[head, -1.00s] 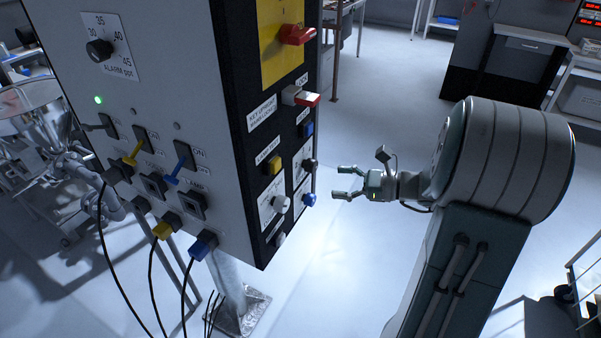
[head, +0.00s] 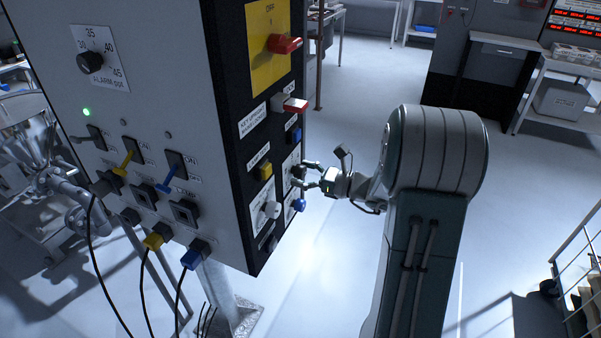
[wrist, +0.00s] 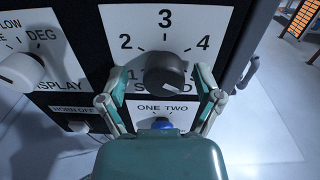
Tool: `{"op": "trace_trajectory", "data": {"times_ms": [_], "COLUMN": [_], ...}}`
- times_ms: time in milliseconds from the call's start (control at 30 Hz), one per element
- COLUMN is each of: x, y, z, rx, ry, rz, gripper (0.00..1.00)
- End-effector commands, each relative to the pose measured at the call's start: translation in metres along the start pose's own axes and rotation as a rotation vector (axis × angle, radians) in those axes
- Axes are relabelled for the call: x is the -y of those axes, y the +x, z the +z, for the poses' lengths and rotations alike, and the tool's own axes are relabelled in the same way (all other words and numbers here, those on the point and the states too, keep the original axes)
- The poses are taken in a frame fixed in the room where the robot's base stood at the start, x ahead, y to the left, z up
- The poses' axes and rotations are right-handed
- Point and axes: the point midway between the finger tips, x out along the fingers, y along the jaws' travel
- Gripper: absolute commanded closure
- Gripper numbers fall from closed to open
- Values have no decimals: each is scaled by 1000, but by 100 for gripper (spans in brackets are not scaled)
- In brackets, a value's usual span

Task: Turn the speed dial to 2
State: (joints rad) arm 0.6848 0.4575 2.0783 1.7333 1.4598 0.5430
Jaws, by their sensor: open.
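The speed dial (wrist: 165,72) is a round dark grey knob on a white plate marked 2, 3 and 4, with part of a 1 at the left. A pale mark on the knob sits at its lower right, away from the 2; the right end of the scale is hidden. In the head view the dial (head: 297,172) is on the panel's dark side face. My gripper (head: 304,174) is open, with its fingertips close to that face. In the wrist view its fingers are on either side of the dial; I cannot tell whether they touch it.
A blue button (wrist: 162,124) sits just below the dial. A white display knob (wrist: 22,72) is to its left. A red-handled switch (head: 284,44) is higher on the same face.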

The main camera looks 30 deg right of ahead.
Motion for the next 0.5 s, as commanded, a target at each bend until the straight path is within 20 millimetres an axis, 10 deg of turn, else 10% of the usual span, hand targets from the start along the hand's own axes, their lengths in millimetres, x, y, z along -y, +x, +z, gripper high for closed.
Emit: {"op": "trace_trajectory", "data": {"times_ms": [300, 500], "x": [0, 0], "y": [4, 5], "z": [0, 0], "rx": [0, -1], "ry": [1, 0], "rz": [-1, -1], "gripper": [16, 99]}}
